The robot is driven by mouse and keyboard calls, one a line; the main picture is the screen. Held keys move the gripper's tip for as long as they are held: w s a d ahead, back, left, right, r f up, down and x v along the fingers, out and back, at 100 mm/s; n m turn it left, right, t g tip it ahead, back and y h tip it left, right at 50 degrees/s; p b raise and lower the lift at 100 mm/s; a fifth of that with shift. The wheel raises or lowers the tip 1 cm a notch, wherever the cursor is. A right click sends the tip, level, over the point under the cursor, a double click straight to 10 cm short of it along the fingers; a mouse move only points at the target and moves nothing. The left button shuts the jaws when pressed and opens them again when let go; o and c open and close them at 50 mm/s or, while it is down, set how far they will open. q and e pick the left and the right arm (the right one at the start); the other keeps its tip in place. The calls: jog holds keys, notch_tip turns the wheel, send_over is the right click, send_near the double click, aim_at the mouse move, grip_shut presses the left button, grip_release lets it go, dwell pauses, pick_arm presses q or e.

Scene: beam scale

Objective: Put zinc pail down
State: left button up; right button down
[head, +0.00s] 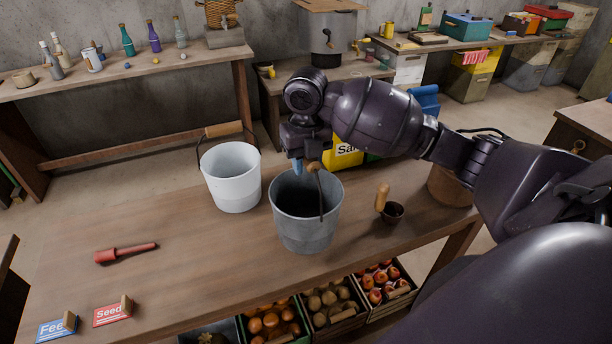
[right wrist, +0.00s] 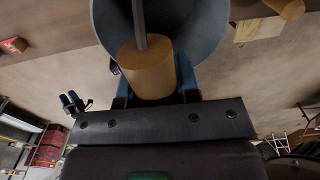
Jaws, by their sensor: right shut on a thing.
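The zinc pail (head: 305,232) is grey, upright and looks empty, near the front middle of the wooden table (head: 190,245). I cannot tell whether its base touches the tabletop. My right gripper (head: 304,167) is above its rim, shut on the wooden grip of its raised handle. In the right wrist view the wooden grip (right wrist: 147,72) sits between the blue fingers, with the pail's grey wall (right wrist: 205,25) behind it.
A white pail (head: 232,180) stands just left of the zinc pail. A scoop (head: 392,212) lies to the right, and a red-handled tool (head: 125,253) to the left. Feed (head: 57,330) and seed (head: 112,315) cards are at the front left. Produce crates (head: 335,308) sit below the front edge.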

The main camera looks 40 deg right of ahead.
jog(key=shift+f, duration=2.1)
jog(key=c, duration=0.8)
grip_release()
jog(key=shift+f, duration=0.15)
jog(key=shift+c, duration=0.2)
notch_tip(320, 180, up, 12)
jog(key=shift+r+b, duration=0.15)
jog(key=shift+b, duration=0.2)
